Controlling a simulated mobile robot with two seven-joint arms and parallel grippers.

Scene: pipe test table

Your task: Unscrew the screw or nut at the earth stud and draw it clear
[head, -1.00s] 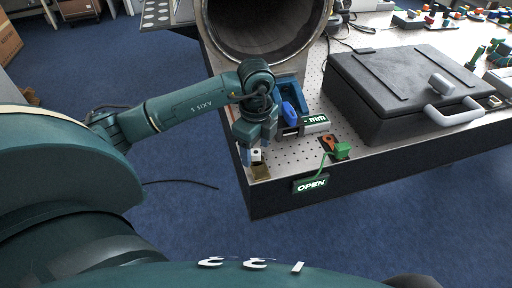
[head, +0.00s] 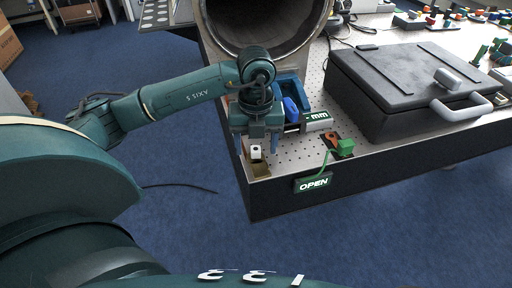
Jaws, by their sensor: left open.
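My left gripper (head: 257,146) points down over the near left corner of the table, its two blue-grey fingers apart. A small white block with a dark spot (head: 256,153) shows between and just below the fingertips; I cannot tell whether they touch it. It stands by a brass-coloured plate (head: 260,170) at the table edge. I cannot make out a screw or nut there. To the right, an orange-brown plate with a dark spot (head: 330,137) lies by a green block (head: 345,147) with a green wire. Which part is the earth stud is not clear. My right gripper is not in view.
A blue tray (head: 291,85) and a gauge marked "mm" (head: 317,120) stand just behind the gripper. A large pipe (head: 222,45) is at the back, a black case (head: 400,85) to the right. A lit OPEN sign (head: 313,183) hangs on the front edge.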

